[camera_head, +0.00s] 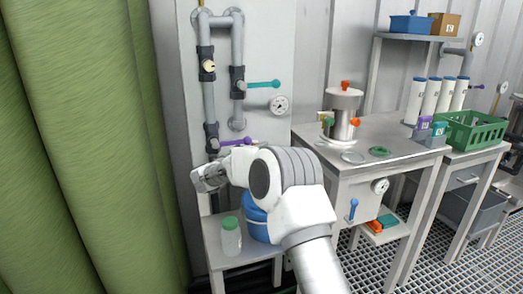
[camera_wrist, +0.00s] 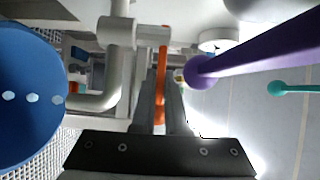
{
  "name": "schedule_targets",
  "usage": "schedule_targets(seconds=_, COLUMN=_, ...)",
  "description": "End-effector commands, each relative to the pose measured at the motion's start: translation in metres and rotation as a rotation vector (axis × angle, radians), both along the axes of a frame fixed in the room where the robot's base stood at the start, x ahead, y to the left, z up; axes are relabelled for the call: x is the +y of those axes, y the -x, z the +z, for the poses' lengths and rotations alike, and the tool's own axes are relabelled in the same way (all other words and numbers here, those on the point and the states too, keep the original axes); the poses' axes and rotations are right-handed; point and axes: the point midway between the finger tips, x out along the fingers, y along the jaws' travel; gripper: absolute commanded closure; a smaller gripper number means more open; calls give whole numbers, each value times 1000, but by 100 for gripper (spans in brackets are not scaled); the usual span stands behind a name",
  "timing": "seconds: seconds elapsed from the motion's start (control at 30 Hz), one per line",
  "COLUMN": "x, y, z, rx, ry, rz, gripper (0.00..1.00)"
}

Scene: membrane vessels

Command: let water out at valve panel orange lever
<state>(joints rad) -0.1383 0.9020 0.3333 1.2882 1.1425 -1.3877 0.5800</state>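The valve panel (camera_head: 262,60) stands at the upper left of the head view. The orange lever (camera_wrist: 162,70) shows in the wrist view, hanging from a grey valve on a pipe (camera_wrist: 118,32). My gripper (camera_wrist: 160,98) has its two fingers close together, one on each side of the lever, and looks shut on it. In the head view my gripper (camera_head: 207,178) is at the lower pipe of the panel, and the orange lever is hidden there. The purple lever (camera_head: 236,142) is just above my gripper; it also crosses the right of the wrist view (camera_wrist: 255,50).
A teal lever (camera_head: 264,84) and a gauge (camera_head: 279,105) are higher on the panel. A blue container (camera_head: 257,220) and a clear bottle with a green cap (camera_head: 231,238) stand on a low shelf below my arm. A green curtain (camera_head: 90,150) is at left.

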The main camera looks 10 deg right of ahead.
Motion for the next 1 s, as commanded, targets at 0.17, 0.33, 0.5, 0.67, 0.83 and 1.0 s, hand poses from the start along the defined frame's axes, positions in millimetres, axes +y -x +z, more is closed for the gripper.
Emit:
schedule_targets(seconds=0.17, x=0, y=0, z=0, rx=0, ry=0, rz=0, gripper=59)
schedule_targets(seconds=0.33, x=0, y=0, z=0, rx=0, ry=0, rz=1, gripper=59)
schedule_targets(seconds=0.5, x=2, y=2, z=1, rx=0, ry=0, rz=2, gripper=59)
schedule_targets(seconds=0.67, x=17, y=14, z=2, rx=0, ry=0, rz=4, gripper=59)
schedule_targets(seconds=0.83, x=47, y=41, z=3, rx=1, ry=1, rz=6, gripper=59)
schedule_targets(seconds=1.0, x=78, y=69, z=3, rx=1, ry=1, rz=6, gripper=59)
